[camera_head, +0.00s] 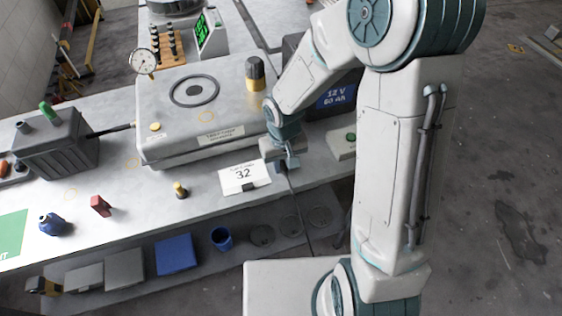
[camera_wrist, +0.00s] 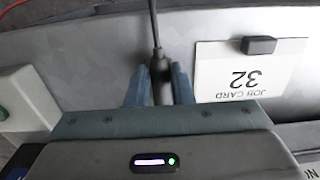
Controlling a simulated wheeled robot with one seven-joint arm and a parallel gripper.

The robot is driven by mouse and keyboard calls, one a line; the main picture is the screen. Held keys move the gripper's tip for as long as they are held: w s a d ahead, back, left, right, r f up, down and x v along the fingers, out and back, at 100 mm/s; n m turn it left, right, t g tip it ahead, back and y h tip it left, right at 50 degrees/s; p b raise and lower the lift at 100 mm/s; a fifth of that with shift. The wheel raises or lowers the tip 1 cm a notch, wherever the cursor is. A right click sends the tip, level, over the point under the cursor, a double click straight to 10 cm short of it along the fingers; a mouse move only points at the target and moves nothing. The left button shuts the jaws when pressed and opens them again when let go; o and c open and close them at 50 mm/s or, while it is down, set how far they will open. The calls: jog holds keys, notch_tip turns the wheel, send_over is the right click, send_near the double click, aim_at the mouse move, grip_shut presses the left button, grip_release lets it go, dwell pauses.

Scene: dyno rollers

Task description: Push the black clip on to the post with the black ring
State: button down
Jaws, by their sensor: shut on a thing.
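My gripper (camera_head: 288,164) is low over the front part of the bench, just right of the job card. In the wrist view its two blue fingers (camera_wrist: 160,88) are closed on a dark grey-black cylindrical piece, which I take to be the black clip (camera_wrist: 161,90). A thin dark cable (camera_wrist: 154,22) runs from it toward the bench's front edge. The clip's jaw end is hidden by my gripper. The dark battery (camera_head: 335,95) marked 12 V 60 Ah is behind my arm, which covers much of it. I cannot make out the post with the black ring.
The job card (camera_head: 244,177) marked 32 lies close left of my gripper. A block with a green button (camera_head: 348,141) is to the right. The grey roller unit (camera_head: 185,120) stands behind, with a yellow-black cylinder (camera_head: 255,75) on it. A lower shelf (camera_head: 205,265) holds several items.

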aim_at(284, 166)
jog(key=shift+r+p, duration=2.45)
jog(key=shift+r, duration=0.95)
jog(key=shift+d+f, duration=0.1)
jog(key=shift+f, duration=0.05)
